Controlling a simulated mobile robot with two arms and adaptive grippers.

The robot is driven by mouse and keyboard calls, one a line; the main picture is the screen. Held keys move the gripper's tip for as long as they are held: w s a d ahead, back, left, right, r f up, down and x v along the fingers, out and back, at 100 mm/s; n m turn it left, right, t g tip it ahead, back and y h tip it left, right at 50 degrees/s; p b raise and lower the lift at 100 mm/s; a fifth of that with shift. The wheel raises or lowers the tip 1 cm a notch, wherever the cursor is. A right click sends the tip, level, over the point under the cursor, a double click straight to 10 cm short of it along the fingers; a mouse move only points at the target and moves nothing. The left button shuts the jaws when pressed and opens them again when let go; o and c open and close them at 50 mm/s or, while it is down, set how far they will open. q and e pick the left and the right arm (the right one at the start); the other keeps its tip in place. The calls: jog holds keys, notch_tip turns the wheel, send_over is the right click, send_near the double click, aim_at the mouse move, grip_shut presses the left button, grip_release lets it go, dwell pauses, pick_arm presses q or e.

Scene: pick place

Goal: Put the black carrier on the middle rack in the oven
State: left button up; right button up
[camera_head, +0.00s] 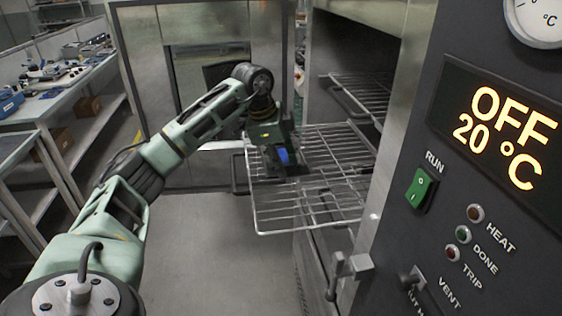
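My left gripper (274,150) is over the wire rack (305,205) that sticks out of the open oven. A dark, flat piece that looks like the black carrier (262,173) is directly under the gripper, at the rack's left side. A blue part (283,156) shows at the gripper. The fingers blend into the dark shape, so I cannot tell whether they are closed on it or whether it rests on the wires. Another wire rack (362,92) is higher, inside the oven. My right gripper is not in view.
The oven's control panel (490,170) reads OFF, 20 °C, and fills the right side. The open metal door (150,75) stands behind my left arm. A latch handle (345,268) juts out below the rack. A workbench (60,100) is at the far left; the floor between is clear.

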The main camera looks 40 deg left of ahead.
pick_arm(q)
jog(key=shift+o, duration=0.5)
jog(key=shift+r, duration=0.2)
jog(key=b+v, duration=0.1)
jog(key=v, duration=1)
jog(key=shift+r, duration=0.4)
jog(key=shift+s, duration=0.15)
